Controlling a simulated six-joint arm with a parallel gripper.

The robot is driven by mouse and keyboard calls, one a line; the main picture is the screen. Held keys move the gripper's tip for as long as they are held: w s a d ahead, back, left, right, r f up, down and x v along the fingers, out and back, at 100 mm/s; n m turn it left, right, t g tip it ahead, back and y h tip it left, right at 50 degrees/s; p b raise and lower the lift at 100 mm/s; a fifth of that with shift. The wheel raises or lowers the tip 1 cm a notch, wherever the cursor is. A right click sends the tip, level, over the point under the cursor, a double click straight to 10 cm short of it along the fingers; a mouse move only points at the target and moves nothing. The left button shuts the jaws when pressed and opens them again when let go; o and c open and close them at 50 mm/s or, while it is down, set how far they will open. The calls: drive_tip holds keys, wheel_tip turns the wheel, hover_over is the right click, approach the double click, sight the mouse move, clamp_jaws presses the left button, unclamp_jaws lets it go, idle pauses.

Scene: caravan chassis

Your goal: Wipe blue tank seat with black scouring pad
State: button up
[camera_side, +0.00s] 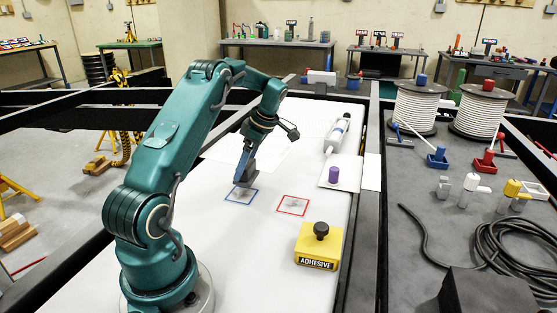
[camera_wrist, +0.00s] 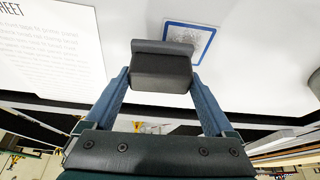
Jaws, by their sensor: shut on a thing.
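My gripper (camera_side: 244,178) points down at the blue-outlined tank seat (camera_side: 233,200) on the white surface. In the wrist view my gripper (camera_wrist: 160,82) is shut on the black scouring pad (camera_wrist: 160,72), a dark grey block held between the two blue fingers. The tank seat (camera_wrist: 198,33) shows there just beyond the pad, with a grey smudge inside its blue outline; the pad hides part of its near left side. In the side view the fingertips overlap the seat's far edge. I cannot tell whether the pad touches the surface.
A red-outlined square (camera_side: 293,205) with a grey smudge lies to the right. A yellow adhesive block (camera_side: 319,246) stands nearer the front. A purple-capped item (camera_side: 334,176) and a white cartridge (camera_side: 338,134) lie along the right. A printed sheet (camera_wrist: 50,55) lies left in the wrist view.

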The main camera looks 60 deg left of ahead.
sight(245, 175)
wheel_tip(245, 175, down, 3)
drive_tip(key=shift+f, duration=0.15)
drive_tip(key=shift+s+d, duration=0.3)
drive_tip(key=shift+s, duration=0.05)
drive_tip(key=shift+c, duration=0.6)
drive_tip(key=shift+s+d, duration=2.2)
drive_tip(key=shift+w+a, duration=2.6)
drive_tip(key=shift+d+r, duration=0.1)
drive_tip(key=shift+r, duration=4.15)
drive_tip(key=shift+s, duration=0.1)
